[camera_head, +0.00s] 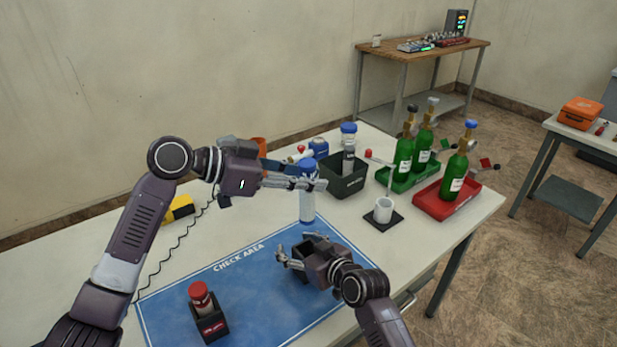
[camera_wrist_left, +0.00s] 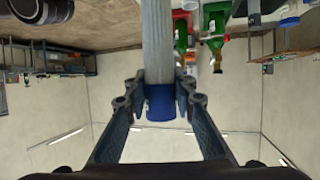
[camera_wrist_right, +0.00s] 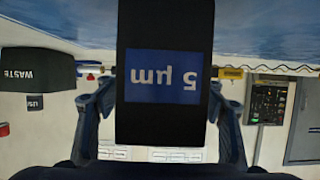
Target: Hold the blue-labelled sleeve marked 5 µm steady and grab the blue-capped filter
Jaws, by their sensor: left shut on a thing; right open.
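The blue-capped filter (camera_head: 307,208) is a pale cylinder held upright above the blue check-area mat. My left gripper (camera_head: 312,181) is shut on its blue cap; the cap also shows between the fingers in the left wrist view (camera_wrist_left: 161,104). The black sleeve with the blue 5 µm label (camera_wrist_right: 165,77) stands between the fingers of my right gripper (camera_wrist_right: 163,105), which is open. In the head view the sleeve (camera_head: 308,246) is partly hidden by my right gripper (camera_head: 287,257). I cannot tell whether the fingers touch it.
A red-capped filter (camera_head: 200,297) stands in a red-labelled sleeve (camera_head: 211,325) on the blue mat (camera_head: 262,310). A dark waste bin (camera_head: 346,186) is behind. A white cup (camera_head: 383,211), a green tray (camera_head: 397,187) and a red tray (camera_head: 440,208) with bottles are at right.

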